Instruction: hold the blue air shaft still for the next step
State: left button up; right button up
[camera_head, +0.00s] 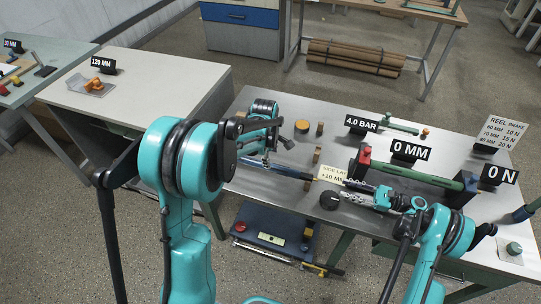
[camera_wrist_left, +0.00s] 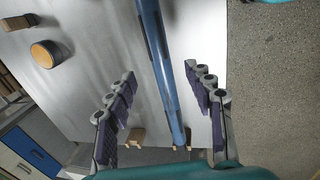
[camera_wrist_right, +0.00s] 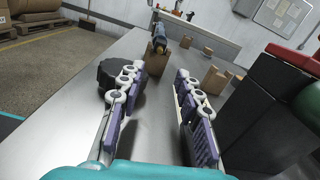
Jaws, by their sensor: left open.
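The blue air shaft (camera_head: 285,171) lies across the metal table in wooden supports. It runs lengthwise through the left wrist view (camera_wrist_left: 165,70), and its end shows in the right wrist view (camera_wrist_right: 159,38). My left gripper (camera_head: 265,160) is over the shaft; in its wrist view the open fingers (camera_wrist_left: 160,76) stand on either side of the shaft, with gaps to both. Whether the shaft is at finger depth is unclear. My right gripper (camera_head: 352,190) is open and empty (camera_wrist_right: 156,74), to the right of the shaft's end, beside a black round knob (camera_head: 329,201).
A wooden block (camera_wrist_right: 156,60) stands near the shaft's end. A green roller (camera_head: 418,174) with dark end blocks lies right of it. Signs read "4.0 BAR" (camera_head: 361,124), "0 MM" (camera_head: 410,150) and "0 N" (camera_head: 499,174). A pale table (camera_head: 150,75) stands at left.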

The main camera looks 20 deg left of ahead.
aim_at(272, 166)
pick_arm(q)
jog(key=f, duration=0.2)
jog(key=w+f, duration=0.1)
jog(key=f, duration=0.5)
jog(key=shift+w, duration=0.3)
grip_shut()
dwell(0.3)
